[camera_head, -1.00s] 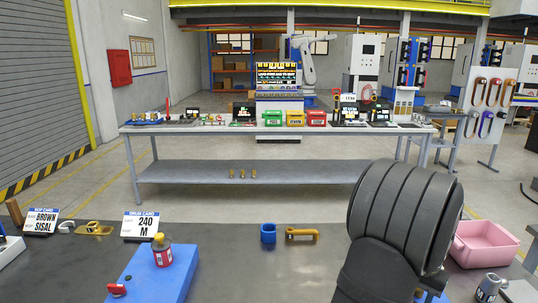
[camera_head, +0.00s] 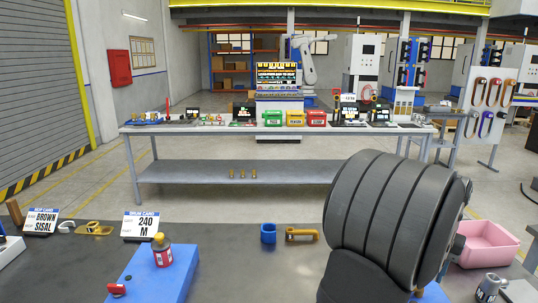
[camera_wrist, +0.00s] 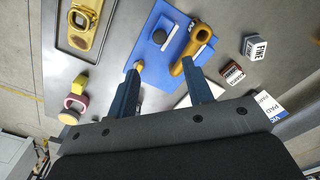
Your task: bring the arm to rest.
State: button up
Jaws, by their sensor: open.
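My gripper (camera_wrist: 160,68) shows in the wrist view with its two blue fingers spread apart. Nothing is held between them. An orange ring-ended tool (camera_wrist: 194,44) lies near the right fingertip, and a small yellow piece (camera_wrist: 138,66) shows at the left fingertip. I cannot tell whether the fingers touch either one. In the head view my large dark arm link fills the lower right, and the gripper is not visible there.
The bench middle is mostly clear.

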notch_tip(320, 180, up, 6)
jog(key=f, duration=0.1)
notch_tip(320, 180, down, 17)
jog(key=shift+f, duration=0.1)
jog(key=shift+w+r, duration=0.2)
jog(key=shift+w, duration=0.95)
jog(key=shift+w+d+r, duration=0.1)
jog(key=shift+w+r, duration=0.05)
jog(key=shift+r, duration=0.65)
notch_tip(320, 180, up, 16)
jog(key=shift+f+m, duration=0.8)
jog(key=shift+m, duration=0.7)
jog(key=shift+f+m, duration=0.8)
jog(key=shift+m, duration=0.7)
jog(key=shift+f+m, duration=0.8)
jog(key=shift+m, duration=0.7)
